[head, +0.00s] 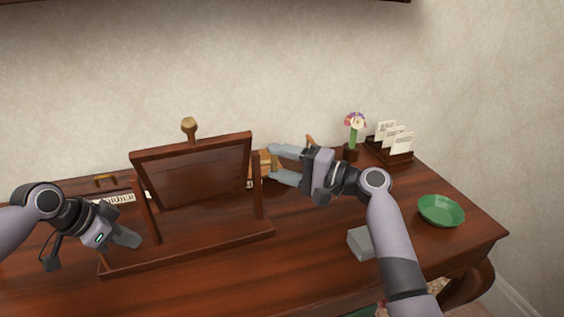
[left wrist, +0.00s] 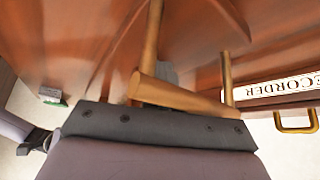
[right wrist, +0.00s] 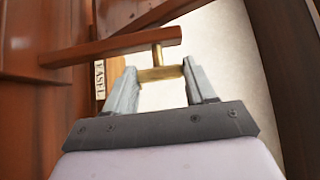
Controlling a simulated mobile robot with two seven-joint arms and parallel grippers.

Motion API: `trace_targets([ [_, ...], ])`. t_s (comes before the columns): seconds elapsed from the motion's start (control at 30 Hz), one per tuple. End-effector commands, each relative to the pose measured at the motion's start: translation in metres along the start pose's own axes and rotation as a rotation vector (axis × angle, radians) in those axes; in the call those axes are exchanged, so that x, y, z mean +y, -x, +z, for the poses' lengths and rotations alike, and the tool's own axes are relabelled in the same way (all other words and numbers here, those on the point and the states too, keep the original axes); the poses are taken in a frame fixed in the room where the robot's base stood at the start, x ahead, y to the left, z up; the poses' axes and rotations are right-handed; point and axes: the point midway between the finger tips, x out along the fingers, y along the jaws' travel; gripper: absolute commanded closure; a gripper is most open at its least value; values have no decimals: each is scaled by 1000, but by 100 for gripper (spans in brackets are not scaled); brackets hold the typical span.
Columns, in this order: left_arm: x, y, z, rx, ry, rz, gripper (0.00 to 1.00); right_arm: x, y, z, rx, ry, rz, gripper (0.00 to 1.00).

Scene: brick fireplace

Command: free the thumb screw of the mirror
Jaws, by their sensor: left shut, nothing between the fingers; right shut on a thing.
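The mirror (head: 195,172) is a dark wooden panel tilted between two posts on a wooden stand (head: 200,252). My right gripper (head: 285,165) points left beside its right post. In the right wrist view its grey fingers (right wrist: 160,80) are shut on the brass thumb screw (right wrist: 160,74), which spans them. The screw's stem runs to a wooden part of the mirror or stand (right wrist: 120,45). The screw is hidden in the head view. My left gripper (head: 130,238) is shut and empty near the stand's left end; its fingers are mostly hidden in the left wrist view.
A brass-topped knob (head: 189,126) shows above the mirror. A recorder box (head: 118,198) lies behind left. To the right are a flower (head: 354,133), a card rack (head: 392,150), a green bowl (head: 441,210) and a grey block (head: 361,241). Tan bars (left wrist: 180,97) cross the left wrist view, unidentified.

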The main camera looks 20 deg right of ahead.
Motion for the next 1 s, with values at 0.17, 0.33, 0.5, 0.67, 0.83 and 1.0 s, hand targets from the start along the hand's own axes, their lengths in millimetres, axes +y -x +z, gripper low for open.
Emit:
trace_targets([
  [0.17,1,-5,8,-16,6,5,100,-2,0,-1,3,5,-6,38],
  [0.33,1,-5,8,-16,6,6,100,-2,0,-1,2,3,-3,19],
  [0.5,1,-5,8,-16,5,6,100,-1,0,0,2,2,-1,19],
  [0.67,1,-5,8,-16,5,6,100,0,12,-1,3,2,0,19],
  [0.83,1,-5,8,-16,6,6,100,1,45,-1,5,4,2,19],
  [1.0,2,-5,8,-16,5,6,100,0,82,0,4,5,0,19],
])
